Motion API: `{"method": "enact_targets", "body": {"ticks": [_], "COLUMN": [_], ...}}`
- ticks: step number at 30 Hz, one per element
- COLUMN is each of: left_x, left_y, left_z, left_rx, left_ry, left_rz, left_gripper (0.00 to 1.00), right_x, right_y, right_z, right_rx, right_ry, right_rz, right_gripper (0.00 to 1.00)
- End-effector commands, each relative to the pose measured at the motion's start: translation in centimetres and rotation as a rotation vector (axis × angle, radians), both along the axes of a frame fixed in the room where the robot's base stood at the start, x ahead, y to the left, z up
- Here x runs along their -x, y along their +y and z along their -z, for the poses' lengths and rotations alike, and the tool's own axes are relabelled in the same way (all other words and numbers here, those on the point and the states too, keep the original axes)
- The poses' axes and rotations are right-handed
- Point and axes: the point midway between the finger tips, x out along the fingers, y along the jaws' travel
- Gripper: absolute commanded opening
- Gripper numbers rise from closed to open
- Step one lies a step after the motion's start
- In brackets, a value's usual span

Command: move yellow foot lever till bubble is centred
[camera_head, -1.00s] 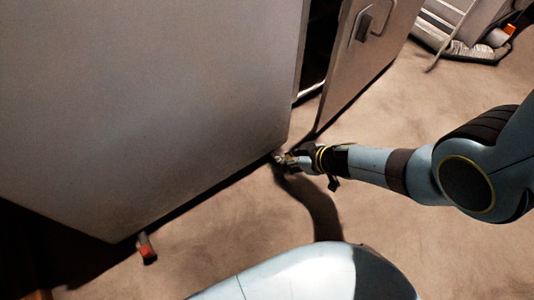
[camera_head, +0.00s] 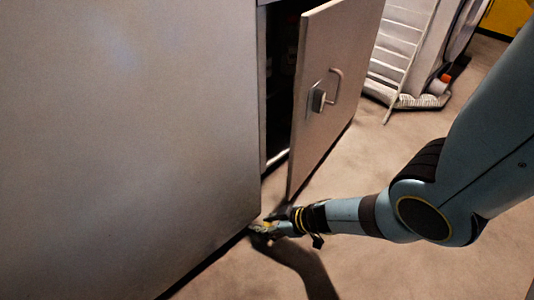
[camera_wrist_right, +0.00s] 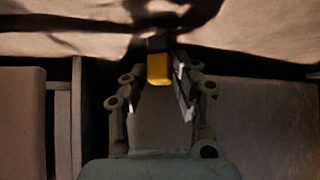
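The yellow foot lever (camera_wrist_right: 158,69) shows in the right wrist view as a small block at the cabinet's base, between the fingertips of my right gripper (camera_wrist_right: 160,75). The fingers angle inward and appear closed against its sides. In the head view, my right gripper (camera_head: 264,227) is low at the grey cabinet's (camera_head: 150,130) bottom front corner, and only a trace of yellow shows there. The bubble is not visible in either view. My left gripper is out of view.
The cabinet door (camera_head: 335,90) with its handle stands open just above my right wrist. A light-coloured folded rack (camera_head: 405,50) stands at the upper right. Carpeted floor (camera_head: 390,270) is clear at the front right.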

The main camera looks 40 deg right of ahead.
Motion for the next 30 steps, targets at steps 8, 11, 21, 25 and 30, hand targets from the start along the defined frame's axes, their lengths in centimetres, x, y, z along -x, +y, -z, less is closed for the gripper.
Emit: {"method": "enact_targets", "body": {"ticks": [8, 11, 21, 25, 30], "left_x": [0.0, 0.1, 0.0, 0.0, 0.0], "left_y": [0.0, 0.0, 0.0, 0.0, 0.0], "left_z": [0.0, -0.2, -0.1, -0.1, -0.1], "left_rx": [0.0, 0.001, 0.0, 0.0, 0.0], "left_ry": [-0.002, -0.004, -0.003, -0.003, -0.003], "left_rz": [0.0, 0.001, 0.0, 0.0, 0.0], "left_gripper": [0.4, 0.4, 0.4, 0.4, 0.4], "right_x": [0.1, 0.1, 1.8, 3.2, 5.2], "right_y": [0.2, 0.2, -0.7, -1.4, -2.5], "right_z": [0.0, 0.0, -1.7, -3.2, -5.5], "right_rx": [-0.002, -0.002, -0.001, 0.001, 0.001], "right_ry": [0.0, 0.0, -0.001, 0.0, 0.001], "right_rz": [-0.002, -0.003, -0.005, -0.005, -0.005], "right_gripper": [0.44, 0.44, 0.44, 0.44, 0.44]}}
